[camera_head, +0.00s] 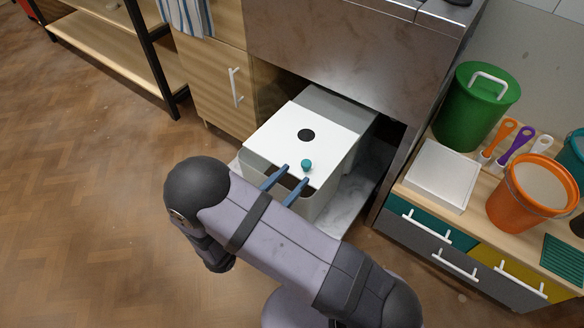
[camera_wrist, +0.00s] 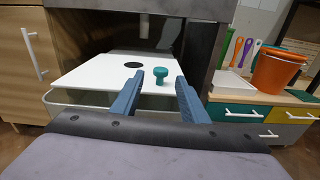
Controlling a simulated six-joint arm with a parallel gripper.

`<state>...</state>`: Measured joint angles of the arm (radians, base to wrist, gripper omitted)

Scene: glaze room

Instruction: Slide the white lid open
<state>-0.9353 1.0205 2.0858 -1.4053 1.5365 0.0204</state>
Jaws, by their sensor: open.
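The white lid (camera_head: 290,125) lies on top of a pale grey bin (camera_head: 259,165) that stands partly under the metal unit. The lid has a black disc (camera_head: 306,135) near its middle and a small teal knob (camera_head: 306,164) near its front edge. The white lid (camera_wrist: 105,72) and teal knob (camera_wrist: 160,75) also show in the wrist view. My gripper (camera_head: 295,173) is open, its two blue fingers pointing at the lid's front edge. In the wrist view my gripper (camera_wrist: 158,80) has the knob between and a little beyond its fingers. I cannot tell whether they touch it.
The metal unit (camera_head: 350,55) overhangs the bin's far end. A wooden cabinet (camera_head: 215,80) stands at left. At right, a counter holds a white box (camera_head: 440,175), an orange bucket (camera_head: 528,197) and a green bucket (camera_head: 475,108). The wooden floor (camera_head: 90,200) at left is clear.

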